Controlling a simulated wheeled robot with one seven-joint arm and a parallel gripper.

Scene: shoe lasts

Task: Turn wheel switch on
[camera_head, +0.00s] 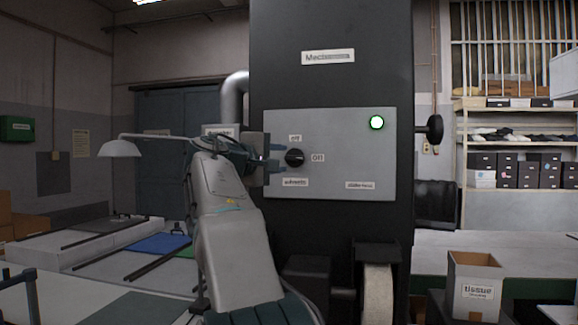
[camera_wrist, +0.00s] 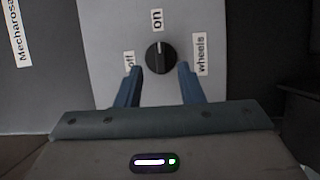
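The wheel switch is a round black knob (camera_head: 294,157) on a grey panel (camera_head: 340,185) of a dark machine. It also shows in the wrist view (camera_wrist: 160,58), with its raised grip in line with the "on" label (camera_wrist: 157,19). The "off" label (camera_wrist: 129,61) is on the left there and the "wheels" label (camera_wrist: 202,54) on the right. My gripper (camera_head: 278,156) is open in front of the knob. In the wrist view its blue fingers (camera_wrist: 160,74) are on either side just below the knob, with gaps and nothing between them.
A black side knob (camera_head: 430,129) sticks out on the machine's right.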

